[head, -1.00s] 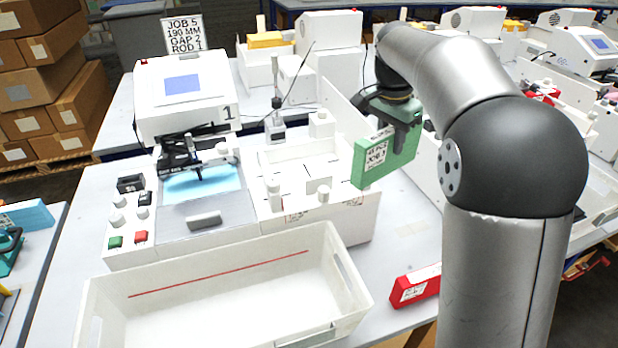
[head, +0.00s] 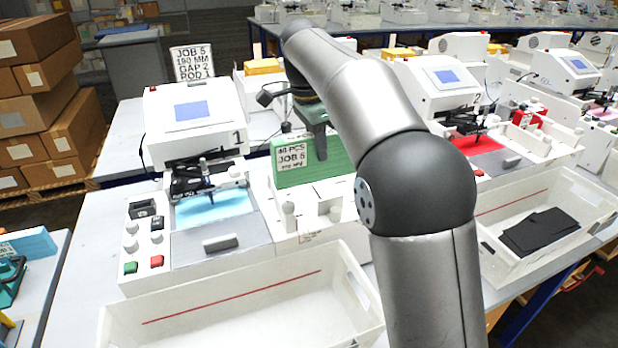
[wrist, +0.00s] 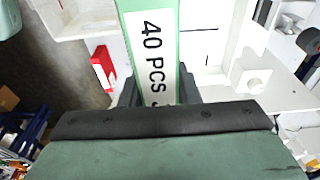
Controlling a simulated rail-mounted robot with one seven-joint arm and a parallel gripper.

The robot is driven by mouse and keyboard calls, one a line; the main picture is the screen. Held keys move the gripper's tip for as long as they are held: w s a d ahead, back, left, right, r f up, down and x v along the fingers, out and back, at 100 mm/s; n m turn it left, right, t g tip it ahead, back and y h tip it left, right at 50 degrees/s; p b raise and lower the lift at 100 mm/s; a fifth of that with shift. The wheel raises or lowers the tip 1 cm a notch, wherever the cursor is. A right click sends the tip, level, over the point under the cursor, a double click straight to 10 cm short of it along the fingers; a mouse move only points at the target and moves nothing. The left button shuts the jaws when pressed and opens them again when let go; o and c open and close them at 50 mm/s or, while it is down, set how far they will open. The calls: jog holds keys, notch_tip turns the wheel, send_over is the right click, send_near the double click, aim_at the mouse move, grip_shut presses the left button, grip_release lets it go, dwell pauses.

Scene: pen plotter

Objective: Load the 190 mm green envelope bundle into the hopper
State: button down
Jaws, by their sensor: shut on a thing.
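The green envelope bundle (head: 340,152) carries a white label reading 40 PCS, JOB 5. It stands upright above the hopper (head: 306,221), the white open-topped unit on the right side of plotter 1 (head: 190,122). My gripper (head: 318,140) is shut on the bundle from above. In the wrist view the bundle (wrist: 152,12) sits between the two fingers (wrist: 160,92). Its lower edge is hidden behind the hopper's front parts in the head view, so I cannot tell whether it touches the hopper floor.
A white tray (head: 235,312) with a red line stands in front of plotter 1. A job sign (head: 192,63) stands behind it. A second plotter (head: 440,78) with a tray holding black envelopes (head: 540,231) is at the right. A red box (wrist: 104,66) shows in the wrist view.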

jog(key=shift+w+a+f+p, duration=0.15)
jog(key=shift+w+f+p, duration=0.55)
jog(key=shift+w+f, duration=1.3)
jog(key=shift+w+a+f+p, duration=0.2)
jog(key=shift+w+f+p, duration=0.55)
jog(key=shift+w+f, duration=1.3)
jog(key=shift+w+a+f+p, duration=0.15)
jog(key=shift+w+f+p, duration=0.55)
jog(key=shift+w+f, duration=1.3)
jog(key=shift+f, duration=0.15)
jog(key=c, duration=1.1)
grip_release()
